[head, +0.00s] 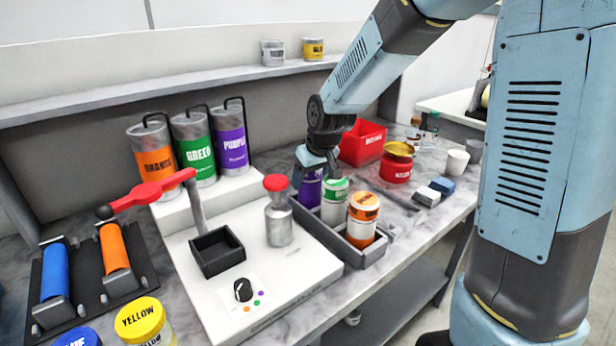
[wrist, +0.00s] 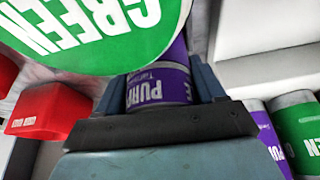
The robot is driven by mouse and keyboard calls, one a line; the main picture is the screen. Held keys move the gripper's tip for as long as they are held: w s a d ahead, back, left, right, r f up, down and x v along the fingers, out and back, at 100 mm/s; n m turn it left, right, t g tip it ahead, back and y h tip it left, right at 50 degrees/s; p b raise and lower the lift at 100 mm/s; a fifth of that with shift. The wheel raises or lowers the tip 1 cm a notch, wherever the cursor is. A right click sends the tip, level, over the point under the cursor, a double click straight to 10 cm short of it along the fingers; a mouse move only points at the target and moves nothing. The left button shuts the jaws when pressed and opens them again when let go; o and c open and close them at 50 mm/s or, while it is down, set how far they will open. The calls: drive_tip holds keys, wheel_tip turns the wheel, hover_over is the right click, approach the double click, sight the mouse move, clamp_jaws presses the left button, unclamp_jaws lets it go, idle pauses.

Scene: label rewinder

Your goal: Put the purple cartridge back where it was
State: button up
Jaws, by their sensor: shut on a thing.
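The purple cartridge (head: 309,190) is upright at the far end of the grey rack (head: 360,257), behind the green cartridge (head: 333,194) and the orange cartridge (head: 362,207). My gripper (head: 314,162) is over its top, pointing down. In the wrist view my gripper (wrist: 160,92) is shut on the purple cartridge (wrist: 158,88), one finger on each side of its label. The rack hides the cartridge's lower end, so I cannot tell whether it rests on the rack floor. The green cartridge (wrist: 85,30) is close to the gripper in the wrist view.
Larger orange (head: 154,160), green (head: 194,150) and purple (head: 230,142) canisters stand on a white step at the back. A red-topped metal stamp (head: 278,210) stands left of the rack. A red bin (head: 362,143) and red tin (head: 397,162) stand beyond it.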

drive_tip(key=shift+f, duration=0.2)
idle(0.3)
drive_tip(key=o, duration=1.7)
drive_tip(key=shift+c, duration=0.2)
